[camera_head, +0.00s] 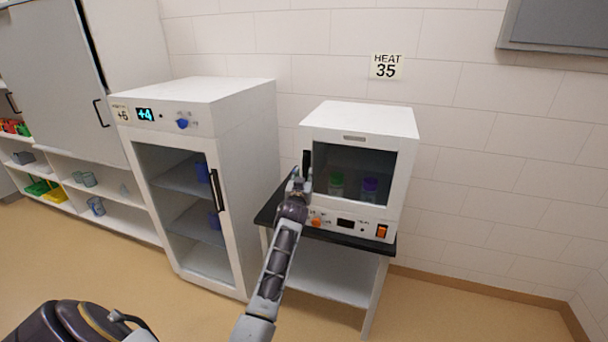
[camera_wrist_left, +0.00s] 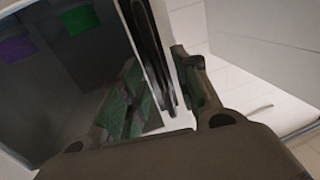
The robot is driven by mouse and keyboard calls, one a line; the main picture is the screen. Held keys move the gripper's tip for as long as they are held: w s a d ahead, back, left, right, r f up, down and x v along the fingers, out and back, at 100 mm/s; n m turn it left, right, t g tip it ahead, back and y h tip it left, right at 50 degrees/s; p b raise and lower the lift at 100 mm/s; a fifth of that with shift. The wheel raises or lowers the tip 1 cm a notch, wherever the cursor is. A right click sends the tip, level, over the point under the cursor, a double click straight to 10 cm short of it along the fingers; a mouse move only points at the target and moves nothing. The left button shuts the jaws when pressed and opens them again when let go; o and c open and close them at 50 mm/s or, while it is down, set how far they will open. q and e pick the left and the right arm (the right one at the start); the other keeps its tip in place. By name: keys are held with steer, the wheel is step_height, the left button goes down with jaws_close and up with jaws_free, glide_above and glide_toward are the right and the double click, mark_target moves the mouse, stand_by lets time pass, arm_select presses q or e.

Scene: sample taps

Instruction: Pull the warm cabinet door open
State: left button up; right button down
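The warm cabinet (camera_head: 360,120) is a small white box with a dark glass door (camera_head: 352,172), below the "HEAT 35" sign. The door looks shut. Its black upright handle (camera_head: 306,162) is at the door's left edge and partly hidden by my left gripper (camera_head: 299,184). In the left wrist view the handle (camera_wrist_left: 152,50) runs down between the two fingers of my left gripper (camera_wrist_left: 165,98). The fingers are apart, with a visible gap between the handle and the right finger. My right gripper is out of view.
The cabinet stands on a black-topped table (camera_head: 335,241). A green-capped and a purple-capped item (camera_head: 370,187) are behind the glass. A taller white fridge (camera_head: 250,140) with a black handle stands close on the left. The floor at right is clear.

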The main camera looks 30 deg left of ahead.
arm_select(q)
steer(key=shift+x, duration=1.1)
steer(key=shift+c, duration=0.5)
jaws_close()
